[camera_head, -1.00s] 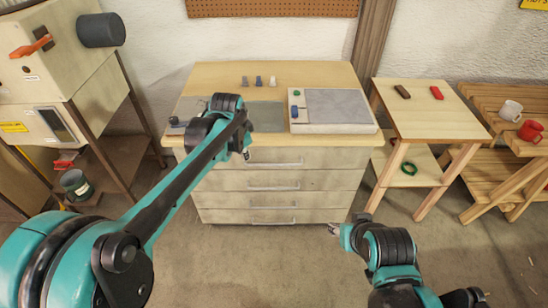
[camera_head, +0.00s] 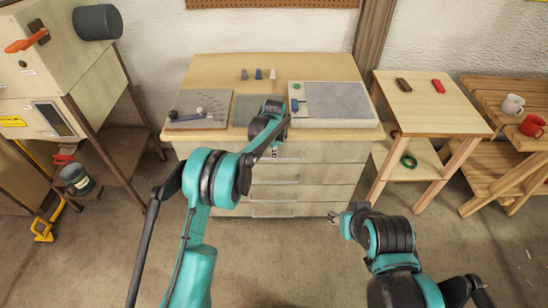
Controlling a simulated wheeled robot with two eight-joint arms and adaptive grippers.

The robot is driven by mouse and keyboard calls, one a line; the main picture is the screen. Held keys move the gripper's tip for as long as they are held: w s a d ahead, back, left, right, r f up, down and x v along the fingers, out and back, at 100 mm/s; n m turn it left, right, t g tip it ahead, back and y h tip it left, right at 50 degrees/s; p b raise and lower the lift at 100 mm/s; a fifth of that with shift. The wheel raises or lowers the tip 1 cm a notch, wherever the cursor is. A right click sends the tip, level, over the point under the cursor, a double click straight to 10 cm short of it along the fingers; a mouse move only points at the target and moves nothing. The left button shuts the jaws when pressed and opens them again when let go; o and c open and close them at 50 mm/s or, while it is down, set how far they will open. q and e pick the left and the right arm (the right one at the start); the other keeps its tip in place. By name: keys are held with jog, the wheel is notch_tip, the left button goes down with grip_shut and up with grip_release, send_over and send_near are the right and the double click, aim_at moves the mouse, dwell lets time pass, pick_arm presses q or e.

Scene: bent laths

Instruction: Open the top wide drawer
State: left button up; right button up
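The wooden drawer cabinet has several wide grey-beige drawers stacked one above another. The top wide drawer (camera_head: 335,153) is flush with the cabinet front. Its pale bar handle (camera_head: 292,158) is partly hidden by my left gripper. My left gripper (camera_head: 275,150) hangs from the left arm, pointing down in front of the top drawer and close to its handle. I cannot tell whether it touches the handle, and its fingers are too small to read. My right gripper (camera_head: 332,218) is low over the floor, in front of the cabinet's lower right, away from the handles, and looks empty.
On the cabinet top (camera_head: 280,67) lie a grey plate with a lever (camera_head: 198,108), a dark mat and a light panel (camera_head: 340,103). A small wooden table (camera_head: 420,115) and slatted bench stand right, a machine on a stand left. The floor before the cabinet is open.

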pick_arm(q)
jog(key=shift+w+f+b, duration=0.2)
jog(key=shift+f+b, duration=0.05)
jog(key=shift+f, duration=0.7)
jog(key=shift+w+f+b, duration=0.2)
jog(key=shift+f+b, duration=0.05)
jog(key=shift+f, duration=0.65)
grip_shut()
jog(key=shift+s, duration=0.1)
